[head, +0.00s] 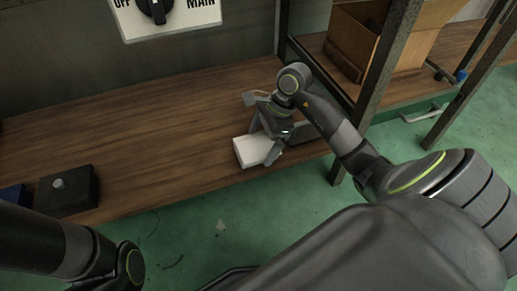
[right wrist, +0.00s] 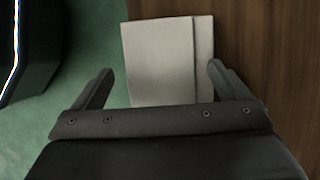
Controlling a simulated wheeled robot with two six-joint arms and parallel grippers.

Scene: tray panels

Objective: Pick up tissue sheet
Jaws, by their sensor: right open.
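The white tissue sheet (head: 250,152) lies flat near the front edge of the wooden bench, seemingly part of a pale stack. In the right wrist view it shows as a pale rectangle (right wrist: 158,52) with a narrower strip along its right side. My right gripper (head: 264,146) is over it. In the right wrist view the two fingers (right wrist: 161,70) are spread apart, one on each side of the pale rectangle, with nothing held between them. I cannot tell the remaining height above it. My left arm shows at bottom left, but its gripper is out of view.
The wooden bench (head: 130,130) is mostly clear. A black box with a round knob (head: 68,190) sits at left. A dark object (head: 312,132) lies right of the gripper. A metal post (head: 385,70) and cardboard box (head: 355,40) stand at right. Green floor (head: 200,225) lies in front.

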